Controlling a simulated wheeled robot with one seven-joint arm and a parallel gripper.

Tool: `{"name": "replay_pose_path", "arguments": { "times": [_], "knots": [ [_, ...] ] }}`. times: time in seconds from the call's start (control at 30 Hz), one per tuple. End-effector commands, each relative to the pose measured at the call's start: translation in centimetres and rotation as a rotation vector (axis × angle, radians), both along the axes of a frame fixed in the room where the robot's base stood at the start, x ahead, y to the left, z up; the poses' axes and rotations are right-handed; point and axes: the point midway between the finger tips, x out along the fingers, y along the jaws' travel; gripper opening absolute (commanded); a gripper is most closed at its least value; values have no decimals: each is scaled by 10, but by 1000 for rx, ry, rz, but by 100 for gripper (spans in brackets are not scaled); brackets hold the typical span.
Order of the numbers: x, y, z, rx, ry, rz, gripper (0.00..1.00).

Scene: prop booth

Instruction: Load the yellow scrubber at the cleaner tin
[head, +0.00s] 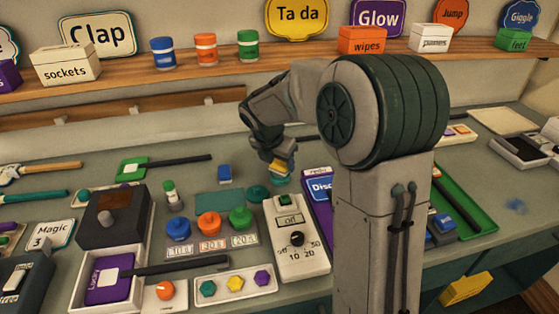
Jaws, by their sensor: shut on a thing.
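My gripper (279,160) is over the middle of the counter, pointing down, shut on the yellow scrubber (284,168). Only a small part of the scrubber shows between and below the fingers. Directly under it is a round teal tin (280,181), which looks like the cleaner tin; no label is readable. I cannot tell whether the scrubber touches the tin. A flat round teal piece (258,192), perhaps a lid, lies just left of the tin.
Blue, orange and green pots (209,223) and a white timer box (297,238) are nearer. My arm hides much of the right counter.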

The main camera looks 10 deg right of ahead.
Motion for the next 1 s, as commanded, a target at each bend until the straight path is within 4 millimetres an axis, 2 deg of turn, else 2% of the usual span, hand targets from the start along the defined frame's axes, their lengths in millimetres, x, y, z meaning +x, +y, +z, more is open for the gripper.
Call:
{"name": "replay_pose_path", "arguments": {
  "times": [1.0],
  "knots": [
    [0,0,-6,0,0,0,32]
  ]
}}
